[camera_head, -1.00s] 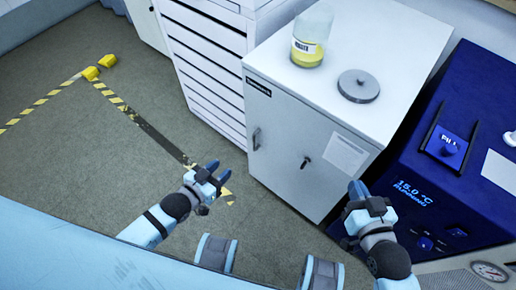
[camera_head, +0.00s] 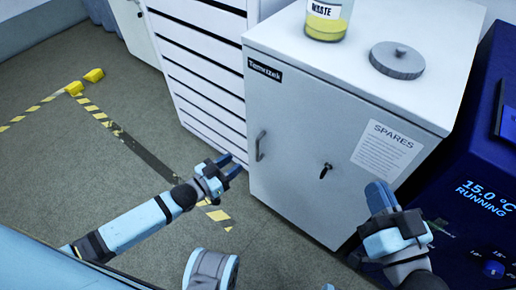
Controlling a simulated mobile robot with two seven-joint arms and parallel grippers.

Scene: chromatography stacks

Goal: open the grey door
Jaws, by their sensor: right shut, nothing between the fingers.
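The grey door (camera_head: 290,150) is the front of a pale grey cabinet in the middle of the head view, and it is shut. It has a vertical bar handle (camera_head: 260,146) near its left edge. A dark key or latch (camera_head: 325,170) sits right of the handle, and a "SPARES" sheet (camera_head: 387,150) is fixed further right. My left gripper (camera_head: 231,169) is open and empty, left of the door and a little below the handle. My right gripper (camera_head: 380,197) is shut and empty, in front of the door's lower right part. Neither gripper touches the handle.
A jar of yellow liquid (camera_head: 327,18) and a round grey lid (camera_head: 397,60) are on the cabinet top. A white drawer stack (camera_head: 200,60) stands left, and a blue machine (camera_head: 460,190) reading 15.0 °C right.

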